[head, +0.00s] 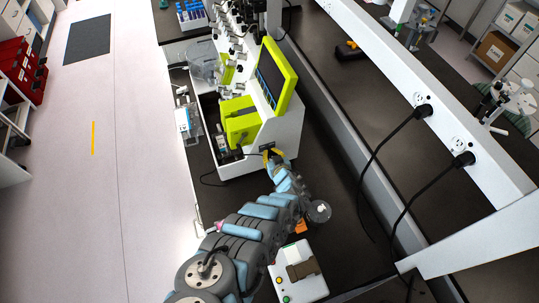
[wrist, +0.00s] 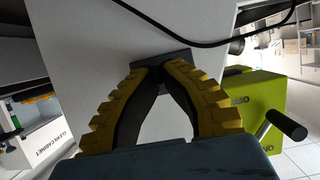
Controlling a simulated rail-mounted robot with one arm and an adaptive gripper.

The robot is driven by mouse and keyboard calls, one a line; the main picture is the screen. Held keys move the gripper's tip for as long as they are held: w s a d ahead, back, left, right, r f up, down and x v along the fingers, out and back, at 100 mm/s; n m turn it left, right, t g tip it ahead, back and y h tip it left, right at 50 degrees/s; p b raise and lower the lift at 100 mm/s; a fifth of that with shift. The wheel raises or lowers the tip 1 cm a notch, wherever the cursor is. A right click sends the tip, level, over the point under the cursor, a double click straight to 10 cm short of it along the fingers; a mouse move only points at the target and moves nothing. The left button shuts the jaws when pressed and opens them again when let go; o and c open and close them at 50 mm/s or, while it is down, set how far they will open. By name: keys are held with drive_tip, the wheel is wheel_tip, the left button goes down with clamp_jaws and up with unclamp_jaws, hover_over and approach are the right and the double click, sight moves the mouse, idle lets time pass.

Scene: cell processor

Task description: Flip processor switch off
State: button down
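The cell processor is a white and lime-green machine (head: 262,130) on the dark bench. Its white side panel (wrist: 95,50) fills much of the wrist view. A small dark rectangular plate on that panel (wrist: 176,57), which looks like the switch, lies right behind my fingertips. My gripper (head: 271,157) is at the processor's near side. In the wrist view its yellow-padded fingers (wrist: 158,72) come together at the tips, with nothing seen between them. The tips overlap the plate; I cannot tell whether they touch it. The switch's position is hidden.
A black cable (wrist: 225,42) runs across the panel above my gripper. A white box with coloured buttons (head: 299,273) sits on the bench near my arm. A white frame rail with power plugs (head: 423,111) runs along the right. The floor at left is open.

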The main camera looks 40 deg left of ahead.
drive_tip(key=shift+w+f+n+g+y+b, duration=0.1)
drive_tip(key=shift+w+n+g+y+b, duration=0.15)
drive_tip(key=shift+b, duration=0.25)
drive_tip(key=shift+s+n+g, duration=0.1)
drive_tip(key=shift+n+g, duration=0.25)
drive_tip(key=shift+g, duration=0.1)
drive_tip(key=c, duration=1.2)
unclamp_jaws()
drive_tip(key=shift+r, duration=0.2)
drive_tip(key=shift+d, duration=0.1)
drive_tip(key=v, duration=1.1)
drive_tip(key=shift+s+d, duration=0.2)
drive_tip(key=shift+d, duration=0.15)
